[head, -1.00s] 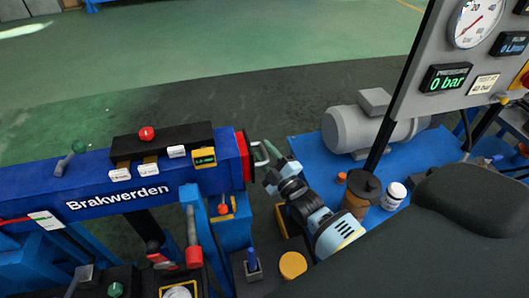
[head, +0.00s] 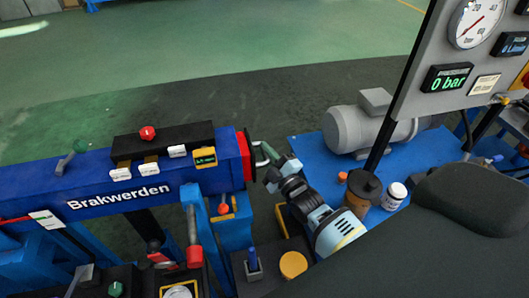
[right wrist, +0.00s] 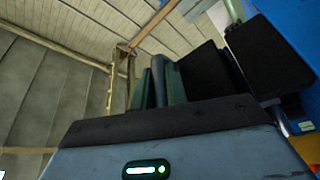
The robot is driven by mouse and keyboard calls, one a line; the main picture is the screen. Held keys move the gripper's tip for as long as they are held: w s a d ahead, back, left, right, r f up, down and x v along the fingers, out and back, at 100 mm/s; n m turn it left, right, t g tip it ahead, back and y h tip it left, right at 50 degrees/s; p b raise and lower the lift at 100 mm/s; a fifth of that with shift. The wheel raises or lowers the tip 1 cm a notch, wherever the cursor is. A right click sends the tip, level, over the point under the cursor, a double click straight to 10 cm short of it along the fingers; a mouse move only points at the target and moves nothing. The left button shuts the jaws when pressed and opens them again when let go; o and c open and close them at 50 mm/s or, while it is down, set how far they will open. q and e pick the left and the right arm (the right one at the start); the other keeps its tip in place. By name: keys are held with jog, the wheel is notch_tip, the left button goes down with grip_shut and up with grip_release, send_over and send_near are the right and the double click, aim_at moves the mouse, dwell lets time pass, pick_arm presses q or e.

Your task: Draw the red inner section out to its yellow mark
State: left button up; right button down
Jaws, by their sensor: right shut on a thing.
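The blue boom (head: 60,178) lettered "Brakwerden" lies across the left of the head view. At its right end is the red end (head: 245,156) of the inner section, with only a short red piece showing. A pale metal handle (head: 261,154) stands out from this end. My right gripper (head: 270,163) is shut on the handle, to the right of the red end. In the right wrist view my dark fingers (right wrist: 185,80) fill the middle, with a blue surface at the right edge. No yellow mark on the red section is visible. My left gripper is not in view.
A grey motor (head: 365,125) stands on a blue deck to the right, with a brown canister (head: 361,190) and a white jar (head: 394,195) near my right forearm. A gauge panel (head: 480,60) reads 0 bar. Levers (head: 193,240) stand below the boom. Open floor lies beyond.

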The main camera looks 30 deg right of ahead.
jog(key=s+d, duration=0.1)
jog(key=d, duration=0.6)
jog(key=shift+s, duration=0.35)
jog(key=c, duration=1.4)
grip_release()
jog(key=shift+a, duration=0.25)
jog(key=v, duration=0.7)
jog(key=shift+s+b, duration=0.3)
jog(key=shift+b, duration=0.05)
